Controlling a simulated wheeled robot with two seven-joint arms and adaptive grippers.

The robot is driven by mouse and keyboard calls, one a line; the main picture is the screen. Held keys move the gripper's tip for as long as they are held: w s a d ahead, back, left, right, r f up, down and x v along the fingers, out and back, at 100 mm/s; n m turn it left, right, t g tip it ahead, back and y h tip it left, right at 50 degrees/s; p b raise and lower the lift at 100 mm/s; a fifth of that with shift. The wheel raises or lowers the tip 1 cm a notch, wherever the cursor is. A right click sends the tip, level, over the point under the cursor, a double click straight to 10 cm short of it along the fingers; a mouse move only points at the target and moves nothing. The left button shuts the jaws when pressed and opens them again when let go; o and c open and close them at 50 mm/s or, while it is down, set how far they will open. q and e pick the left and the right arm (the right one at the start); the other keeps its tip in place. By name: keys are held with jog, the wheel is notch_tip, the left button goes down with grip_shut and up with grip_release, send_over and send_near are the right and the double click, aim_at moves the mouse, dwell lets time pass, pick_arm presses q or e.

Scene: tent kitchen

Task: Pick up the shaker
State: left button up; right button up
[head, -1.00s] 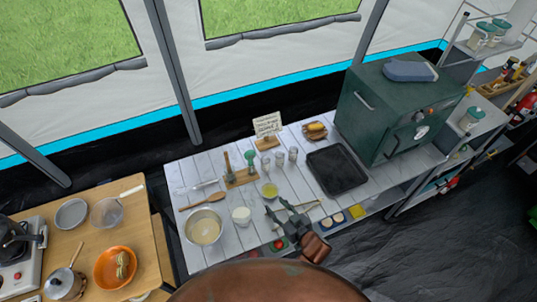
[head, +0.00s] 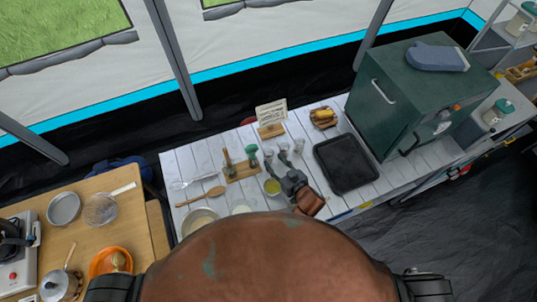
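Small glass shakers with grey tops stand in a row on the white plank table: one at left (head: 268,154), one in the middle (head: 284,150) and one at right (head: 299,146). My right gripper (head: 287,170) is just in front of the middle and right shakers, its fingers pointing at them. The fingers look apart, with nothing clearly between them. Whether they touch a shaker is too small to tell. My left gripper is not in view.
A yellow-filled bowl (head: 272,187) stands close left of the gripper. A wooden stand with utensils (head: 243,171) is further left, a card in a wooden holder (head: 271,115) behind. A black tray (head: 345,163) and green oven (head: 410,95) are at right.

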aim_at(271, 160)
jog(key=x, duration=0.5)
jog(key=shift+a+f, duration=0.1)
jog(key=shift+f, duration=0.05)
jog(key=shift+s, duration=0.1)
jog(key=shift+c, duration=0.3)
jog(key=c, duration=0.9)
